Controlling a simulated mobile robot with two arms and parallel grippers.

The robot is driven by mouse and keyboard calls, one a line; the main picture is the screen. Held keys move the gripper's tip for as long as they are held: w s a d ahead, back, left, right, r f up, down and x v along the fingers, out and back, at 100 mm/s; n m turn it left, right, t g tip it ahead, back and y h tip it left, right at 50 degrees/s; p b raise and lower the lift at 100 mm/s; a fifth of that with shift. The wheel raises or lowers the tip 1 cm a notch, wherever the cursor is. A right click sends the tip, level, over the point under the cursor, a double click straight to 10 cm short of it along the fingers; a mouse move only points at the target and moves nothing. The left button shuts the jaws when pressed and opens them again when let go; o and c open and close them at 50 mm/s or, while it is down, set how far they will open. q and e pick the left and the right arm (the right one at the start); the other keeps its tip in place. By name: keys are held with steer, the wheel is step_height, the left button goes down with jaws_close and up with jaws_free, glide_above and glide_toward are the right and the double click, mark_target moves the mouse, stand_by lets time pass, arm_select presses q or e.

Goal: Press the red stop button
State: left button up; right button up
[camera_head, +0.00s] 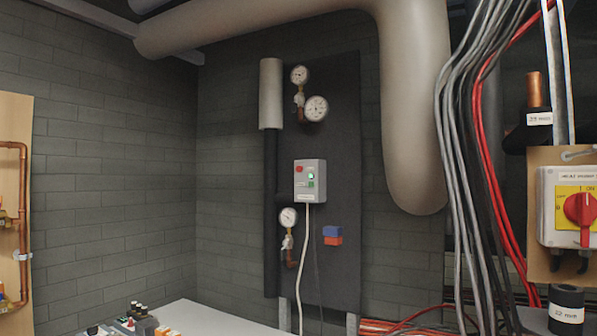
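A small grey control box (310,192) is mounted on a dark upright panel near the middle of the head view. The red stop button (299,169) is at its upper left. A lit green light or button (311,177) is to the right of and below the red one. A white cable hangs from the bottom of the box. Neither of my grippers shows in this view, and nothing touches the box.
Pressure gauges (316,108) are above and below the box. A grey bench (205,318) with bottles (146,322) is in front. A switch box with a red rotary knob (580,208) is at the right, beside hanging cables (452,150). A large pipe (412,110) hangs right of the panel.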

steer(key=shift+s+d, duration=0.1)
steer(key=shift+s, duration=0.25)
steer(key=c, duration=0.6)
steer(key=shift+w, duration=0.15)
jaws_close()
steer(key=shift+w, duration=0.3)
